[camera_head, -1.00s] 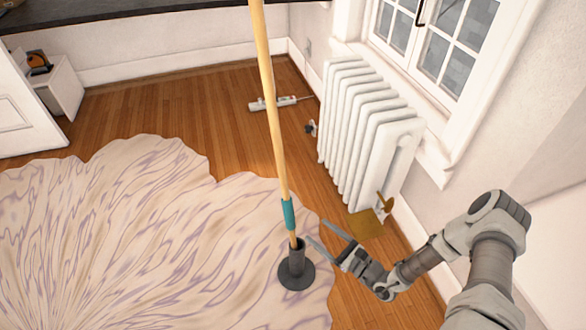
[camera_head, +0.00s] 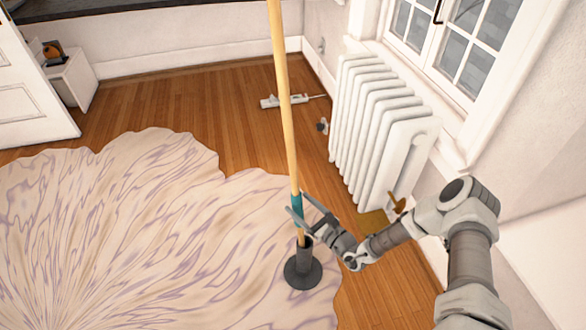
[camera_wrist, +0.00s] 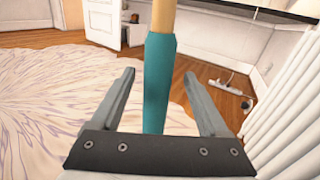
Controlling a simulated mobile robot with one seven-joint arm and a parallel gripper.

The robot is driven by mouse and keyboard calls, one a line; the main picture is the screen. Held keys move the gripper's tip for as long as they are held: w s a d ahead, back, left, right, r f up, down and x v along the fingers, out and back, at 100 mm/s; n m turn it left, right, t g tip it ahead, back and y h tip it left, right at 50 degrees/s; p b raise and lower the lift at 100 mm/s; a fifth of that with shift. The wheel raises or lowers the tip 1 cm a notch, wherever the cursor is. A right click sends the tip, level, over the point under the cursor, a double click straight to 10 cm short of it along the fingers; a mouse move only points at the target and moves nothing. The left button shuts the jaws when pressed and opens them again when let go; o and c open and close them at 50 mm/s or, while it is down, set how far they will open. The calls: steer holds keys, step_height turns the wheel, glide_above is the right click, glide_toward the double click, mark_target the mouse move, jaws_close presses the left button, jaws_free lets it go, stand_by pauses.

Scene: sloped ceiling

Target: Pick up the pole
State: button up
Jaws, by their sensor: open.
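The pole (camera_head: 287,120) is a tall, light wooden shaft with a teal sleeve near its lower end. It stands nearly upright in a dark round base (camera_head: 303,272) at the rug's edge. My gripper (camera_head: 297,205) is open at the teal sleeve. In the wrist view the teal sleeve (camera_wrist: 158,85) of the pole stands between the two open fingers of my gripper (camera_wrist: 160,90), with a gap on each side. The pole's top is out of view.
A white radiator (camera_head: 380,130) stands under the window at right. A pale wavy-edged rug (camera_head: 120,230) covers the floor at left. A power strip (camera_head: 285,101) lies on the wooden floor behind the pole. A white cabinet (camera_head: 73,82) stands at the back left.

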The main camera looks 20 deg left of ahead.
steer(key=x, duration=0.2)
steer(key=b+x, duration=0.1)
steer(key=shift+w+a+f, duration=0.1)
steer(key=shift+a+f, duration=0.15)
steer(key=shift+a, duration=0.15)
steer(key=shift+w+a+r+b, duration=0.1)
steer(key=shift+w+a+b, duration=0.2)
steer(key=shift+a, duration=0.1)
jaws_close()
